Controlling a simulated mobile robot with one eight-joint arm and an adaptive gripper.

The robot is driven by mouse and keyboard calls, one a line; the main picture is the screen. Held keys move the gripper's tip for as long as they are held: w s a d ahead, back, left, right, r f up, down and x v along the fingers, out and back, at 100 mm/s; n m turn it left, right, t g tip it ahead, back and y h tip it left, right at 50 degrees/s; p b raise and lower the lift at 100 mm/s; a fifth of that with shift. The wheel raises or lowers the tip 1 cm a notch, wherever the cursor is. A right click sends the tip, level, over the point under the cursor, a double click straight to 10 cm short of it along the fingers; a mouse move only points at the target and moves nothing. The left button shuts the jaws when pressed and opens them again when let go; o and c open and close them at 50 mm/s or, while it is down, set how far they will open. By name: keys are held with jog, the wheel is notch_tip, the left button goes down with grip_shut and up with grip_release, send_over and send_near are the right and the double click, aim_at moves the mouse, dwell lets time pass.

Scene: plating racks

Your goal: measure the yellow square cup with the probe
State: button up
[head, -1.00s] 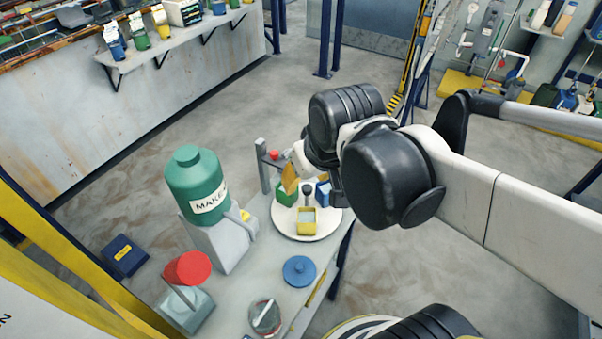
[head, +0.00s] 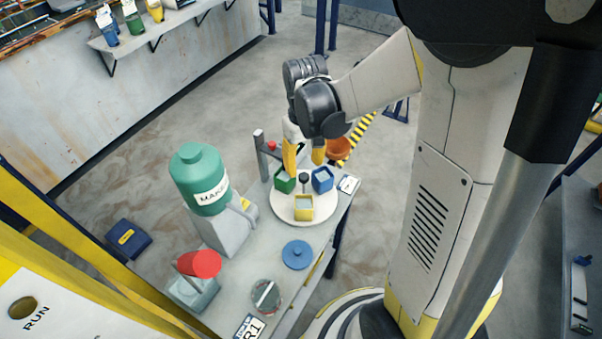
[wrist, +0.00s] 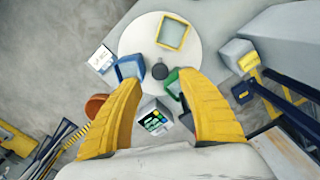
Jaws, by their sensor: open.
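The yellow square cup (head: 304,213) stands upright on the near side of a round white plate (head: 290,218). In the wrist view the yellow cup (wrist: 173,32) is at the plate's far edge. A green cup (head: 279,181) and a blue cup (head: 322,179) stand behind it, around a dark central knob (head: 304,177). My gripper (head: 304,155) is above the back of the plate, its yellow fingers spread and empty. In the wrist view the fingertips (wrist: 160,84) frame a grey box with a lit display (wrist: 154,120). I cannot clearly identify the probe.
A green tank (head: 198,175) on a grey stand is left of the plate. A blue disc (head: 297,254), a red-topped device (head: 199,264) and a round gauge-like item (head: 266,295) are nearer. An orange bowl (head: 339,148) is behind right. A grey post (head: 261,155) stands behind left.

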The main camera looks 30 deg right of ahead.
aim_at(304, 175)
notch_tip(304, 175, down, 6)
jog(key=shift+r+b, duration=0.25)
jog(key=shift+b, duration=0.4)
grip_shut()
